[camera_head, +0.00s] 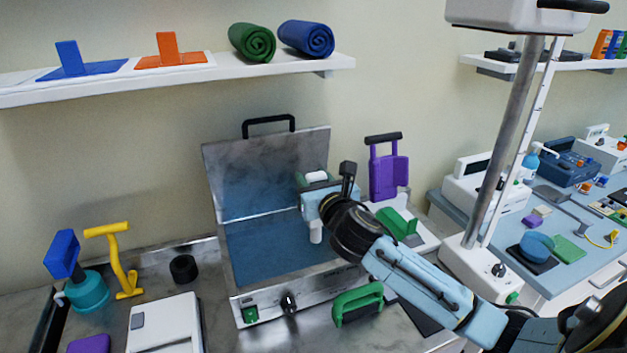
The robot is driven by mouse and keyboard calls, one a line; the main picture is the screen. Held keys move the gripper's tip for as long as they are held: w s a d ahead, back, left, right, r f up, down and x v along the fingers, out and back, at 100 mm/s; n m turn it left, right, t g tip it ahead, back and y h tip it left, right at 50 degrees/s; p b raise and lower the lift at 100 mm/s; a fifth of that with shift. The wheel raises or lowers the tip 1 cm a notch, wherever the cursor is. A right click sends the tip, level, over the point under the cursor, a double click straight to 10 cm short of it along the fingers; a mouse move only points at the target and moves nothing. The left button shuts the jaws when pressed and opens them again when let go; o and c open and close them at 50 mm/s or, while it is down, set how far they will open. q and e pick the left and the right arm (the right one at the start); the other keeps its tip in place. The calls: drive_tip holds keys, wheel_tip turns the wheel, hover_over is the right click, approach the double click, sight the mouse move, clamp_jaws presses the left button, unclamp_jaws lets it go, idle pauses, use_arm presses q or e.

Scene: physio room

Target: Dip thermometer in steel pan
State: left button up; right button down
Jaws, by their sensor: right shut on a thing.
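The steel pan (226,282) stands on the counter with its hinged lid (262,165) raised at the back. Its basin is filled with blue. My right gripper (316,207) reaches in from the right and is over the right part of the basin. It is shut on the thermometer (316,233), whose white end points down below the fingers. I cannot tell whether its tip touches the blue surface. The middle of the thermometer is hidden by the gripper. My left gripper is not in view.
A purple handled item (388,172) and a green block (398,224) stand right of the pan. A green handle (358,302) is in front. A teal pot (88,292), yellow tool (124,262) and white box (165,325) stand left. A shelf (110,87) runs above.

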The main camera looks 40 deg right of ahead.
wheel_tip(320, 180, down, 8)
drive_tip(key=b, duration=0.4)
idle(0.4)
drive_tip(key=shift+r, duration=0.2)
idle(3.0)
wheel_tip(320, 180, up, 12)
drive_tip(key=p, duration=1.3)
drive_tip(key=shift+p, duration=0.3)
idle(1.2)
